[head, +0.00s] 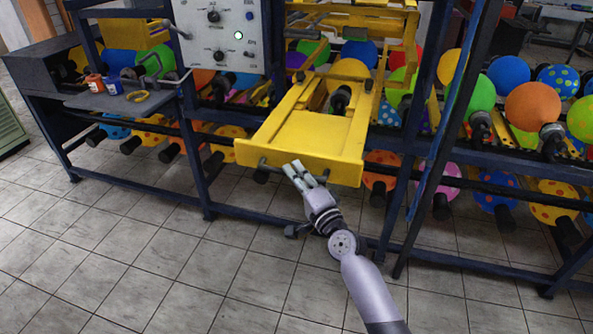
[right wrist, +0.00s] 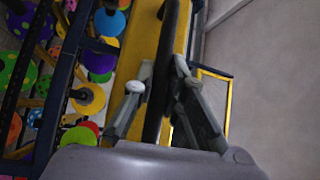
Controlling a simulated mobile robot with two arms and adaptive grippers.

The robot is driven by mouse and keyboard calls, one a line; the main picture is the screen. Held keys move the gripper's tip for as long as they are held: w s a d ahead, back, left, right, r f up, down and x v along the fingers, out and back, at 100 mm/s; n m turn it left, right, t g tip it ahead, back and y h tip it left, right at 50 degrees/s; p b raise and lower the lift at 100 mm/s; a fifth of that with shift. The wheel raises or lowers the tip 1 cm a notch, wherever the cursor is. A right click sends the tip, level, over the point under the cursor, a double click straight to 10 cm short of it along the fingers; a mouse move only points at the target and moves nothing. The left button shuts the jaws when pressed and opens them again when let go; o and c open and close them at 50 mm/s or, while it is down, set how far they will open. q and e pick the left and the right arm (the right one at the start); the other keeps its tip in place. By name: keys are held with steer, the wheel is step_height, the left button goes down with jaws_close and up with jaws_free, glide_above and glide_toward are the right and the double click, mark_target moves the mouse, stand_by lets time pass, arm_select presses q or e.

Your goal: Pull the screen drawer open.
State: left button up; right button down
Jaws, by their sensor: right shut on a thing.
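The yellow screen drawer (head: 310,135) sticks out of the front of the dark blue machine frame, and its front panel (head: 215,153) faces me. A dark bar handle (head: 268,166) runs along that panel. My right gripper (head: 299,170) is at the handle, with its arm reaching up from the lower right. In the right wrist view the handle (right wrist: 172,35) passes between the two fingers of my right gripper (right wrist: 161,84), which are shut on it. The yellow drawer edge (right wrist: 140,48) lies just behind it. My left gripper is not in view.
A white control box (head: 222,35) stands left of the drawer. A side shelf (head: 110,103) holds small pots and a yellow tape roll. Colourful balloons on dark holders, such as an orange one (head: 533,106), line the machine. The tiled floor (head: 150,255) in front is clear.

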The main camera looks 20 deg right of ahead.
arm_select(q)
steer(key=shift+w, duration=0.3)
arm_select(e)
steer(key=shift+s+f, duration=0.1)
steer(key=c, duration=1.6)
jaws_free()
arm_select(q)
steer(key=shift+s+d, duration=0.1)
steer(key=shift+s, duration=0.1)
arm_select(e)
steer(key=v, duration=1.2)
